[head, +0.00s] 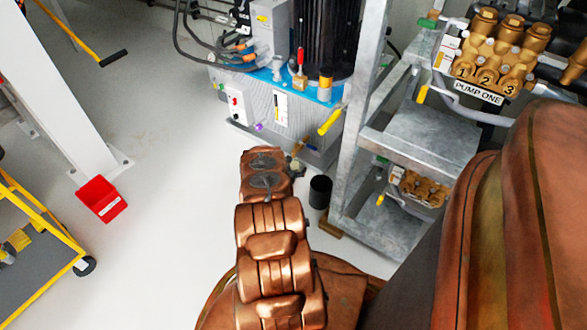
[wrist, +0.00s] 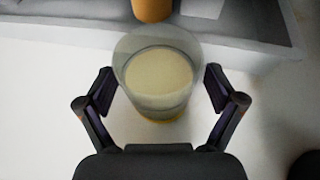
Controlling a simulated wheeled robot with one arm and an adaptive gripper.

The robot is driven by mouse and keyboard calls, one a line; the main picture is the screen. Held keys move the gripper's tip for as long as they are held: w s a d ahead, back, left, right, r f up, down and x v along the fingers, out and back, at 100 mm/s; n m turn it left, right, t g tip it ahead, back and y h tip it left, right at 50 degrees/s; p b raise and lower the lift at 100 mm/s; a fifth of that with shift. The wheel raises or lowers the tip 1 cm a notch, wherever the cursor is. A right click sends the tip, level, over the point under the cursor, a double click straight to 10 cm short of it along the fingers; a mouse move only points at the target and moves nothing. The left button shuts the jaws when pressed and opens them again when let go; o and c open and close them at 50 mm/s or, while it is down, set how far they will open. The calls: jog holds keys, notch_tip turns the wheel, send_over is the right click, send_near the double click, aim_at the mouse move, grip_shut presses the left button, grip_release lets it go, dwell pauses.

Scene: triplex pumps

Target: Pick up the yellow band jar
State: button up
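The yellow band jar (wrist: 158,75) is a clear round jar with pale yellowish contents and a yellow rim low at its base. It is in the middle of the wrist view, seen from above. My gripper (wrist: 160,78) has one dark finger on each side of it, very close to the jar's wall. I cannot tell whether the fingers press on it or what the jar rests on. In the head view, my arm reaches the front of the blue-topped pump unit (head: 262,115), and the jar is not clear there.
An orange cylinder (wrist: 152,8) is just beyond the jar. A grey metal rack (head: 345,150) stands right of my arm, with a black bin (head: 320,192) by its foot. A red box (head: 101,199) and yellow cart (head: 45,275) are left, with clear floor between.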

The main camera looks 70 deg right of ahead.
jog(key=c, duration=1.5)
